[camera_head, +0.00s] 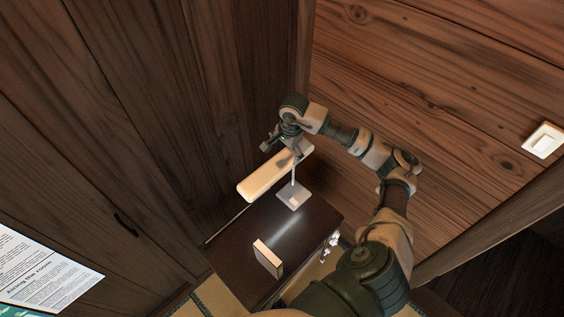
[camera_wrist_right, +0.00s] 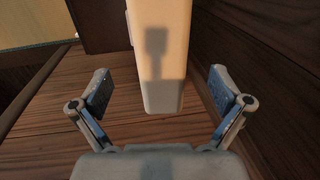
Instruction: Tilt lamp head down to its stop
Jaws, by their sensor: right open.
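The desk lamp has a long cream lamp head (camera_head: 268,175) on a thin pale stem, with a square grey base (camera_head: 293,195) on the dark cabinet top. The head slants across the picture in the head view. My right gripper (camera_head: 283,146) is above and behind the head's upper right end. In the right wrist view the lamp head (camera_wrist_right: 162,50) hangs between and beyond the open fingers of my right gripper (camera_wrist_right: 162,95), apart from both, with a shadow on its face. My left gripper is not in view.
Wooden walls close in behind and to the right. A light switch (camera_head: 543,140) is on the right wall, and a printed sheet (camera_head: 40,270) is at lower left.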

